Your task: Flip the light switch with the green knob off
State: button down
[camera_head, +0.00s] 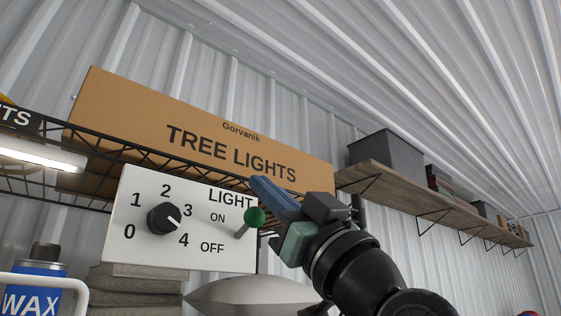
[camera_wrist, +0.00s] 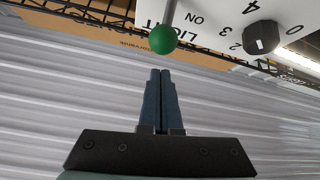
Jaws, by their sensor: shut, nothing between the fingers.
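The white switch panel (camera_head: 140,246) carries the printed words LIGHT, ON and OFF, with ON above OFF. A short metal lever with a round green knob (camera_head: 254,217) sticks out of its right part, the knob end pointing up and to the right in the head view. The knob also shows in the wrist view (camera_wrist: 162,39), upper middle, just beyond my fingertips. My gripper (camera_head: 256,183) has its blue fingers shut and empty. The fingertips appear just above the knob in the head view. The wrist view shows a gap between them (camera_wrist: 160,72) and the knob.
A black rotary dial (camera_head: 164,218) numbered 0 to 4 sits on the panel's left. A TREE LIGHTS box (camera_head: 150,110) rests on a black wire shelf above the panel. A WAX can (camera_head: 36,285) stands lower left. A wooden shelf (camera_head: 440,204) runs along the right wall.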

jog(key=shift+w+a+f, duration=0.1)
jog(key=shift+w+f, duration=0.1)
jog(key=shift+f, duration=0.25)
jog(key=shift+w+f, duration=0.2)
jog(key=shift+f, duration=0.25)
